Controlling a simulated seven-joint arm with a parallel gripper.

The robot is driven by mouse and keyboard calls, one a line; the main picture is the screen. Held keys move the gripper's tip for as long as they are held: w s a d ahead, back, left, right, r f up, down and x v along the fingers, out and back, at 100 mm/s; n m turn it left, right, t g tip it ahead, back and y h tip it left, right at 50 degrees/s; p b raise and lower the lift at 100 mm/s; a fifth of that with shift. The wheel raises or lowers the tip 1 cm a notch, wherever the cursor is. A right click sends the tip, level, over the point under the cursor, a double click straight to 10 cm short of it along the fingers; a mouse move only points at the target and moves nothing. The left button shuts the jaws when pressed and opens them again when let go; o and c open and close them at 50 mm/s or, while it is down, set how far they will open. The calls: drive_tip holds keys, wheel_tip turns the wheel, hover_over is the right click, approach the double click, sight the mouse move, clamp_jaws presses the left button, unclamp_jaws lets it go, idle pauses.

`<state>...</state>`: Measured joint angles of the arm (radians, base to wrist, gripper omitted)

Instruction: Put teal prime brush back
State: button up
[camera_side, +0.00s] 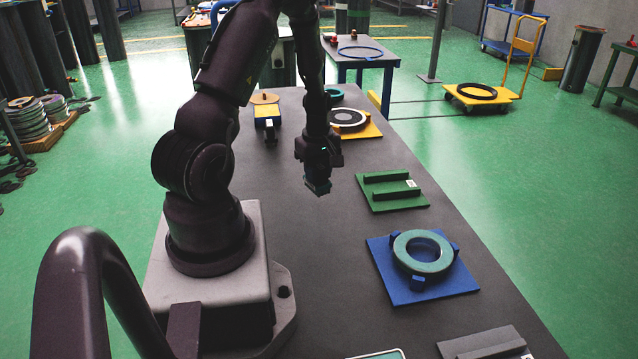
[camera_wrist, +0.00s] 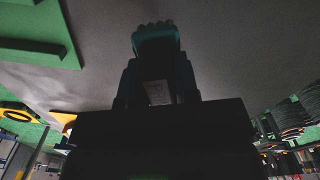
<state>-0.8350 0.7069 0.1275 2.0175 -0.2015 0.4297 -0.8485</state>
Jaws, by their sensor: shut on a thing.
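My gripper (camera_side: 318,182) hangs over the middle of the dark table, pointing down, with clear space around it. In the wrist view my gripper (camera_wrist: 157,75) is shut on the teal prime brush (camera_wrist: 156,38), whose teal, scalloped end sticks out past the fingers. In the side view the brush is too dark and small to make out clearly. I cannot tell which of the fixtures is the brush's place.
A green plate with rails (camera_side: 392,190) lies right of my gripper. Nearer is a blue base (camera_side: 388,268) with a teal ring (camera_side: 423,252). A yellow plate (camera_side: 368,130) with a dark ring and a yellow-blue holder (camera_side: 267,118) stand farther back. A grey block (camera_side: 480,345) lies at the front.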

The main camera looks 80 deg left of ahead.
sight(319, 184)
drive_tip(key=shift+w+a+f, duration=0.1)
drive_tip(key=shift+a+f, duration=0.05)
drive_tip(key=shift+f, duration=0.8)
drive_tip(key=shift+w+a+f, duration=0.1)
drive_tip(key=shift+f, duration=0.8)
drive_tip(key=shift+f, duration=0.15)
drive_tip(key=o, duration=0.8)
drive_tip(key=shift+o, duration=0.2)
